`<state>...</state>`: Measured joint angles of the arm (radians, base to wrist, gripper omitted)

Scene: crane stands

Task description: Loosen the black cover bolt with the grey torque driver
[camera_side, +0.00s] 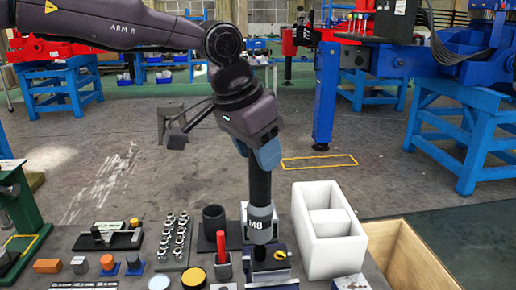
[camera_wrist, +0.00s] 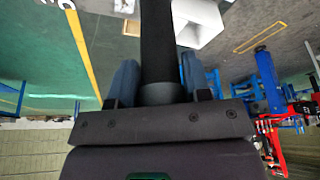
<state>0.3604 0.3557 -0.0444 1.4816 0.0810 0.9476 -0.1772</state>
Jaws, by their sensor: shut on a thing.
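My gripper (camera_side: 264,158) is shut on the torque driver and holds it upright, its black shaft (camera_side: 260,188) pointing down. The driver's lower part is a grey collar (camera_side: 260,224) marked M8. In the wrist view, the black shaft (camera_wrist: 157,40) stands between the two blue-grey fingers of my gripper (camera_wrist: 158,82). The driver's lower end is over or at a dark fixture (camera_side: 272,274) at the front of the bench. The black cover bolt cannot be made out; the driver may hide it. I cannot tell whether the driver touches it.
A white divided box (camera_side: 346,248) stands close on the right, with a wooden crate (camera_side: 408,262) beyond it. Left of the driver are a black cup (camera_side: 214,222), a red-handled tool (camera_side: 221,245) and a rack of sockets (camera_side: 172,242). A yellow knob (camera_side: 280,255) sits just right.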

